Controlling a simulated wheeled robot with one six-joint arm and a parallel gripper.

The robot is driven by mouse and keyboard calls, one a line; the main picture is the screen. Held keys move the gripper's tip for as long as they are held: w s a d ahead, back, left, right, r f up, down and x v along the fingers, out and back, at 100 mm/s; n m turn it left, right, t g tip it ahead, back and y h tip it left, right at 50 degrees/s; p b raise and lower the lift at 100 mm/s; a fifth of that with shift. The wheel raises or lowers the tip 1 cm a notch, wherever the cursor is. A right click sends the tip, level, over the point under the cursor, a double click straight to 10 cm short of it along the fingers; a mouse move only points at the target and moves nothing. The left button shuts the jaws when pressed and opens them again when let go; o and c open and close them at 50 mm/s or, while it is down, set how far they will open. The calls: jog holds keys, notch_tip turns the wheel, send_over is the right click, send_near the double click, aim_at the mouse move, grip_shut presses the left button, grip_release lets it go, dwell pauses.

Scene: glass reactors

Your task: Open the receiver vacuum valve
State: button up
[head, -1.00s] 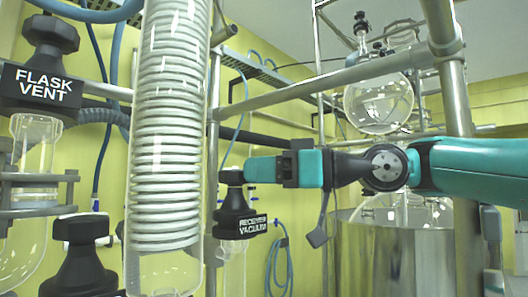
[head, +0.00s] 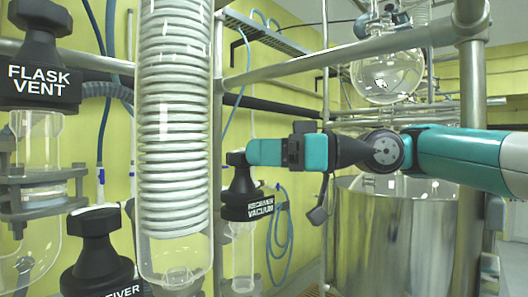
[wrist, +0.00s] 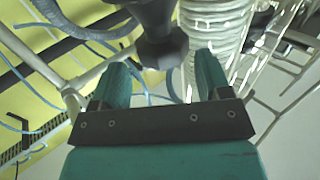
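The receiver vacuum valve (head: 248,204) is a black knob labelled RECEIVER VACUUM, upright above a clear glass tube, in the middle of the head view. My gripper (head: 240,158) reaches in from the right, level with the knob's narrow upper part. In the wrist view, my gripper's two teal fingers (wrist: 162,64) stand wide apart, with a black knob (wrist: 163,48) in the gap between their tips. Clear gaps show on both sides of it, so the gripper is open. Whether a finger touches the knob cannot be told from the head view.
A glass coil condenser (head: 175,130) stands just left of the valve. The flask vent knob (head: 40,85) and another black knob (head: 97,250) are further left. Metal frame rails (head: 350,65) cross above my arm. A steel vessel (head: 400,235) stands below it.

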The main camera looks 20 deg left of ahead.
jog(key=shift+w+d+f, duration=0.15)
jog(key=shift+w+f, duration=0.1)
jog(key=shift+w, duration=0.05)
